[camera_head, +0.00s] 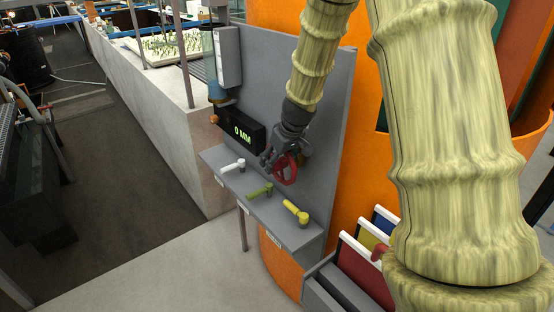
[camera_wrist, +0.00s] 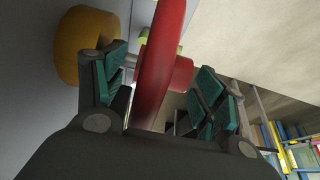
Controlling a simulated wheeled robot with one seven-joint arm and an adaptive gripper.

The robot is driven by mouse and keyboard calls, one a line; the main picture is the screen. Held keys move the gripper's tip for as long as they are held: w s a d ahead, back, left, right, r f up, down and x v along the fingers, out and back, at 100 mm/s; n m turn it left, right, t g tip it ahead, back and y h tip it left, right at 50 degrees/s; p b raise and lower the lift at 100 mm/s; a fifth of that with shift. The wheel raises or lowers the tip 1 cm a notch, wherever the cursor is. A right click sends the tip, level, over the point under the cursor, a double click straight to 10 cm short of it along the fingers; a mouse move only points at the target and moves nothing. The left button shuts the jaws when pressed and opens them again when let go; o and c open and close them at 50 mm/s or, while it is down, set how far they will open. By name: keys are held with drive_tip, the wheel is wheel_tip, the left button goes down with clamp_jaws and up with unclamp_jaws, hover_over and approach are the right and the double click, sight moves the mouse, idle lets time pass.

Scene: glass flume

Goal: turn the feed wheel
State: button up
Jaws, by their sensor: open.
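A red wheel (camera_head: 285,169) stands out from the grey upright panel, and my gripper (camera_head: 272,160) is right at it. In the wrist view the red wheel (camera_wrist: 160,62) shows edge-on, with its rim running down between the two fingers of my gripper (camera_wrist: 165,100). The fingers are apart, one on each side of the rim. I cannot tell whether either finger touches it. A red hub (camera_wrist: 182,72) shows beside the rim. The lower part of the rim is hidden behind the gripper body in the wrist view.
A display (camera_head: 242,132) reading 0 MM sits on the panel (camera_head: 262,80). On the shelf below are white (camera_head: 233,166), green (camera_head: 260,190) and yellow (camera_head: 296,211) lever handles. A rack of coloured boards (camera_head: 362,265) stands at lower right.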

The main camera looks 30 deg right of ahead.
drive_tip(key=shift+w+f, duration=0.15)
drive_tip(key=shift+f, duration=0.25)
drive_tip(key=shift+c, duration=0.3)
